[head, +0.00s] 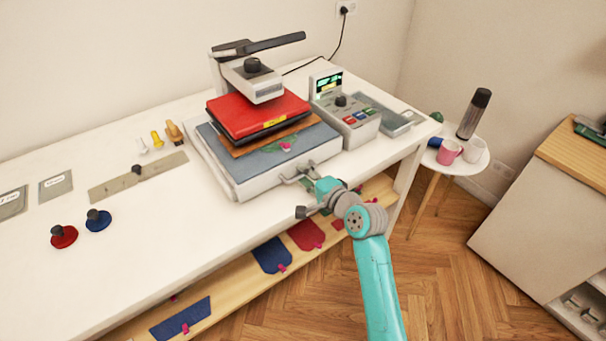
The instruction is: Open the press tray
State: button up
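The heat press stands on the white table, with a red upper platen (255,113) and a lever on top. Its press tray (238,188) is the light grey slab below, bearing a blue-grey cloth (310,143) and a brown sheet under the platen. A metal handle (287,179) sticks out of the tray's front edge. My gripper (311,180), at the end of the turquoise arm, is right at the handle's right end. I cannot tell whether it touches the handle. The fingers are small and partly hidden by the wrist, so their opening does not show.
A control box (345,120) stands right of the press. Red (64,236) and blue (97,220) knobbed discs lie on the left of the table. A lower wooden shelf holds coloured cloth pieces. A round side table (452,166) with mugs stands right; wooden floor between is clear.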

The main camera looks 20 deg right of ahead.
jog(key=shift+w+a+f, duration=0.1)
jog(key=shift+w+a, duration=0.15)
jog(key=shift+w, duration=0.3)
grip_shut()
jog(key=shift+s, duration=0.15)
